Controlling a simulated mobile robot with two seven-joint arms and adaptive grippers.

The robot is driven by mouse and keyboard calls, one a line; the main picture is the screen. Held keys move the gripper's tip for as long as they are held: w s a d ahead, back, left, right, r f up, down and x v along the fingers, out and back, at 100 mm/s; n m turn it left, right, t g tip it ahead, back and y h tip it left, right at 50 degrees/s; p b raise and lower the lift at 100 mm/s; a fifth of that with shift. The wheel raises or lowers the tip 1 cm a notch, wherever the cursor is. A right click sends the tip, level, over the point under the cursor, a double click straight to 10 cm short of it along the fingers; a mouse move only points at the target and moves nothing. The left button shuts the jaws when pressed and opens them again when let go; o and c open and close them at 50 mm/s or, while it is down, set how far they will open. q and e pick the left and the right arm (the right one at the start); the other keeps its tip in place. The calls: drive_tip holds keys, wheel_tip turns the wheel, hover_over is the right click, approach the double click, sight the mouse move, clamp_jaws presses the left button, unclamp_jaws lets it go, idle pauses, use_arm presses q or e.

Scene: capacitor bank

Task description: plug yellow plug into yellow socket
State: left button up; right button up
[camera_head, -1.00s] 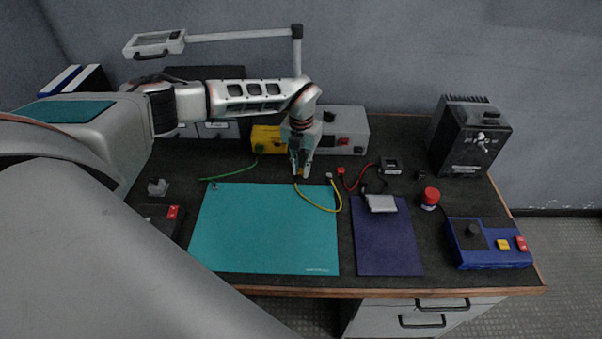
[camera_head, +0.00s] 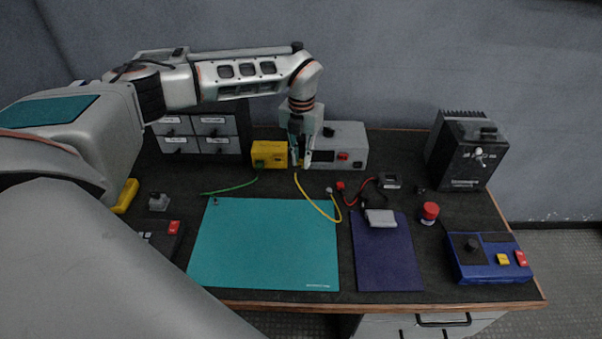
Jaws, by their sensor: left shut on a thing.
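My left gripper (camera_head: 300,162) points down at the front of the grey device and is shut on the yellow plug, which is mostly hidden between the fingers. The yellow cable (camera_head: 312,203) hangs from the fingertips and curves down over the right edge of the teal mat. A yellow box (camera_head: 263,150) stands just left of the gripper, with a green cable (camera_head: 232,188) at its front. The grey device (camera_head: 345,140) is partly behind the gripper. I cannot make out the yellow socket or whether the plug touches it. My right gripper is not in view.
The teal mat (camera_head: 262,245) and dark blue mat (camera_head: 388,260) lie in front. A red cable (camera_head: 358,188), a red button (camera_head: 429,212), a black power unit (camera_head: 460,150) and a blue control box (camera_head: 488,258) are to the right. Drawers (camera_head: 195,135) stand at back left.

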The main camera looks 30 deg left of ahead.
sight(301, 162)
use_arm(q)
wheel_tip(301, 162, up, 10)
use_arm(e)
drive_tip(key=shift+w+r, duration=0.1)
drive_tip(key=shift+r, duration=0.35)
use_arm(q)
drive_tip(key=shift+f, duration=0.2)
